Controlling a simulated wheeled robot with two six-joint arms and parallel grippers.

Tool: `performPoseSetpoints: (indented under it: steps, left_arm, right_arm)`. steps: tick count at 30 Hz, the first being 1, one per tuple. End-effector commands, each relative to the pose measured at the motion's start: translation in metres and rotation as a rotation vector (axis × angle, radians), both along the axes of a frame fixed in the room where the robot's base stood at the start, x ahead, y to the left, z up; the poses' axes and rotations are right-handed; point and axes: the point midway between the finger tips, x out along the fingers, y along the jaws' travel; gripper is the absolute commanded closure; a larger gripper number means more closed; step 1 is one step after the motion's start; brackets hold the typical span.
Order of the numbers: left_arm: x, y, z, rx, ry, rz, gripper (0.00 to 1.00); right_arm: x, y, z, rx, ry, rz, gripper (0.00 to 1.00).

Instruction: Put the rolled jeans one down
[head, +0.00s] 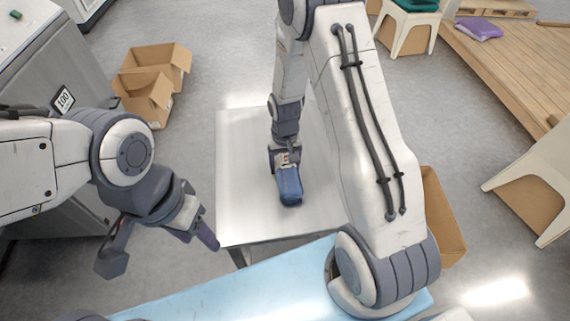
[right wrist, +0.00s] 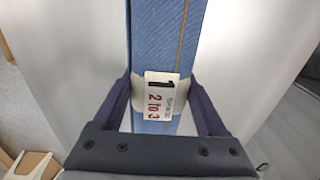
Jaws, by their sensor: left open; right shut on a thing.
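The rolled jeans (head: 289,187) are a blue denim roll, seen over the metal table (head: 240,200) in the head view. My right gripper (head: 284,162) is shut on the jeans near one end, with a finger on each side. I cannot tell whether the roll touches the table top. My left gripper (head: 160,250) is open and empty, left of the table's near corner.
Open cardboard boxes (head: 150,92) stand on the floor at the left. A light blue surface (head: 220,285) lies in front of the table. Another cardboard box (head: 440,215) is to the right, behind my right arm. The table top around the jeans looks bare.

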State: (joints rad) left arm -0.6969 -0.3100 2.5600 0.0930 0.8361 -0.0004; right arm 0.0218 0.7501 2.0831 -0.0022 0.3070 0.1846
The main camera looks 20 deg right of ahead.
Motion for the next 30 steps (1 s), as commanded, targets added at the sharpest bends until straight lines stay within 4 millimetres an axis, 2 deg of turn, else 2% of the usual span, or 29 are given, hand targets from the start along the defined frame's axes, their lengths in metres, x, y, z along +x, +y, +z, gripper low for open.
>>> performPoseSetpoints:
  steps: [5,6,8,15,20,23,30]
  left_arm:
    - [0.000,0.000,-0.003,0.000,0.000,0.000,0.48]
    - [0.000,0.000,-0.003,0.000,0.000,0.000,0.48]
    - [0.000,0.000,-0.002,0.000,0.000,0.000,0.48]
    - [0.000,0.000,-0.002,0.000,0.000,0.000,0.48]
    - [0.000,0.000,-0.001,0.000,0.000,0.000,0.48]
    - [0.000,0.000,-0.004,0.000,0.000,0.000,0.48]
    - [0.000,0.000,-0.009,0.000,0.000,0.000,0.48]
  right_arm:
    - [0.000,0.000,-0.003,0.000,0.000,0.000,1.00]
    - [0.000,0.000,-0.004,0.000,0.001,0.000,0.21]
    - [0.000,0.000,-0.003,0.000,0.001,0.000,0.00]
    - [0.000,0.000,-0.002,0.000,0.001,0.000,0.00]
    - [0.001,0.000,0.009,0.000,-0.002,0.000,0.00]
    - [0.001,0.000,0.025,0.000,-0.004,0.000,0.00]
    - [0.001,0.000,0.078,0.000,-0.005,0.000,0.00]
